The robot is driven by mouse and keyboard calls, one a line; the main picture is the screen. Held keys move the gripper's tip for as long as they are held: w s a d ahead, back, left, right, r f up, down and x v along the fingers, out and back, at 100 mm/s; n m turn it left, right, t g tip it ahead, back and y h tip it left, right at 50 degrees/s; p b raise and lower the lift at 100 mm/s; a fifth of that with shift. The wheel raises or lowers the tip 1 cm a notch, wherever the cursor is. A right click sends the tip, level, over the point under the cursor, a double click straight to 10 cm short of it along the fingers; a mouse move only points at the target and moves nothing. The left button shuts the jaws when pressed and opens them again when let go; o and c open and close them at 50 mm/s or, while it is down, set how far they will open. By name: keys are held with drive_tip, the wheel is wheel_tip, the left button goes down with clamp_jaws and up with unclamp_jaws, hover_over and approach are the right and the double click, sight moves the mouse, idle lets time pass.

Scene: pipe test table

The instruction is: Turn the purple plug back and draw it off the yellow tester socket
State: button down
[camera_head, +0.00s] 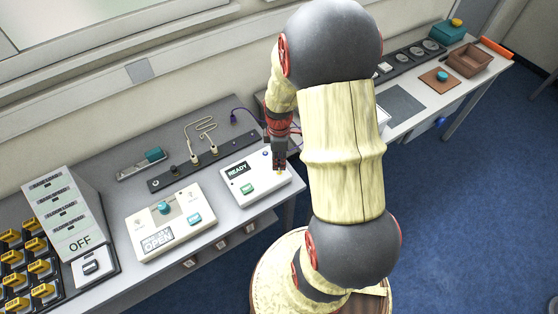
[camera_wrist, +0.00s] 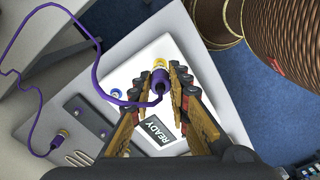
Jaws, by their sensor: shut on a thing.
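The purple plug (camera_wrist: 157,86) is between the fingertips of my gripper (camera_wrist: 170,85) in the wrist view, and the fingers are shut on it. A purple cable runs from the plug. The yellow socket (camera_wrist: 160,63) shows at the plug's far end; plug and socket look in line and touching, but I cannot tell how far the plug is seated. The white tester (camera_head: 236,181) has a dark display reading READY and a green button. In the head view my gripper (camera_head: 279,168) points down over the tester's right part, and the plug is hidden there.
A second purple cable end (camera_wrist: 61,134) lies by a dark strip (camera_wrist: 92,117) with sockets. A white box with a display reading OPEN (camera_head: 160,238) stands left of the tester.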

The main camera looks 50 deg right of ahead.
sight(279, 160)
drive_tip(key=shift+r+p, duration=1.8)
drive_tip(key=shift+r, duration=0.8)
